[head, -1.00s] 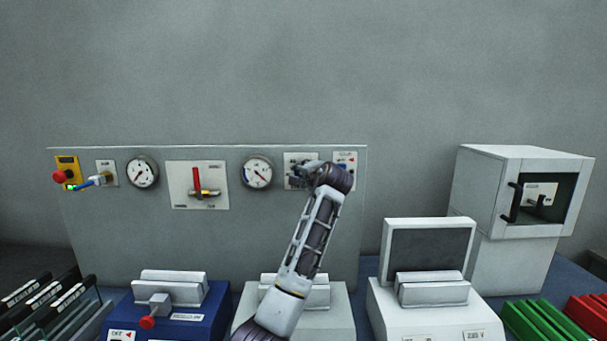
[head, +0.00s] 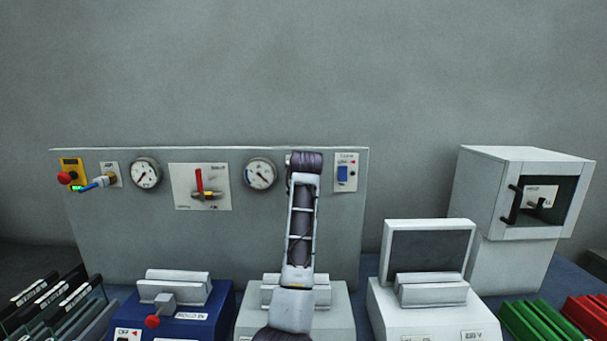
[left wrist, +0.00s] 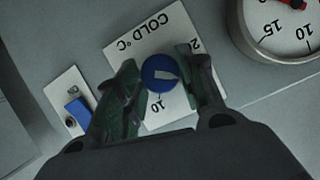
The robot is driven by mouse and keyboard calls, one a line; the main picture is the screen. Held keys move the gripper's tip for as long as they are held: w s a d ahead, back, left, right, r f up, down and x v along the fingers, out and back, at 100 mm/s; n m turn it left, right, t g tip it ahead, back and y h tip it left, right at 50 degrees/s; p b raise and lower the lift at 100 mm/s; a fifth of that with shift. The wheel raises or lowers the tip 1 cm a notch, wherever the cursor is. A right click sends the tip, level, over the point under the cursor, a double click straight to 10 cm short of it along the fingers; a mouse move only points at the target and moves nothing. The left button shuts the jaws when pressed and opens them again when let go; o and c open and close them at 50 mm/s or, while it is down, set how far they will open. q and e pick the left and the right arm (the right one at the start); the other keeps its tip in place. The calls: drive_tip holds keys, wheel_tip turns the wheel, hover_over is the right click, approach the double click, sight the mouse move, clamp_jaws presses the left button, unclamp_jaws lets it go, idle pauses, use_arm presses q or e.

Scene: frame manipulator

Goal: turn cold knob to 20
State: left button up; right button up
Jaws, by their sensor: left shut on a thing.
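The cold knob (left wrist: 160,72) is a round blue knob with a white pointer mark, on a white plate (left wrist: 147,38) lettered "COLD °C" in the left wrist view. A 10 shows on the plate below it and part of a 20 beside the right finger. My left gripper (left wrist: 158,64) has its dark fingers on either side of the knob and is shut on it. In the head view my left arm stands in front of the knob and hides it and the gripper. My right gripper is not in view.
A plate with a blue switch (head: 342,174) is just right of my wrist. A round gauge (head: 260,173) is close on the left, and a red-handled lever (head: 199,182) farther left. Boxes with grey blocks stand in front of the panel (head: 110,235).

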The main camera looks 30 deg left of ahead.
use_arm(q)
drive_tip(key=n+t+h, duration=0.1)
drive_tip(key=n, duration=0.1)
drive_tip(key=n+t+h, duration=0.1)
drive_tip(key=n, duration=0.1)
drive_tip(key=n+t+h, duration=0.1)
drive_tip(key=n, duration=0.1)
drive_tip(key=shift+s+a+f+n+h+p, duration=0.15)
drive_tip(key=shift+a+f+n+h+p, duration=0.15)
drive_tip(key=shift+f+n+p, duration=0.1)
idle(0.4)
drive_tip(key=o, duration=1)
drive_tip(key=shift+r, duration=0.1)
drive_tip(key=shift+s+r, duration=0.1)
drive_tip(key=shift+r, duration=0.05)
drive_tip(key=v, duration=1.1)
drive_tip(key=shift+s, duration=0.4)
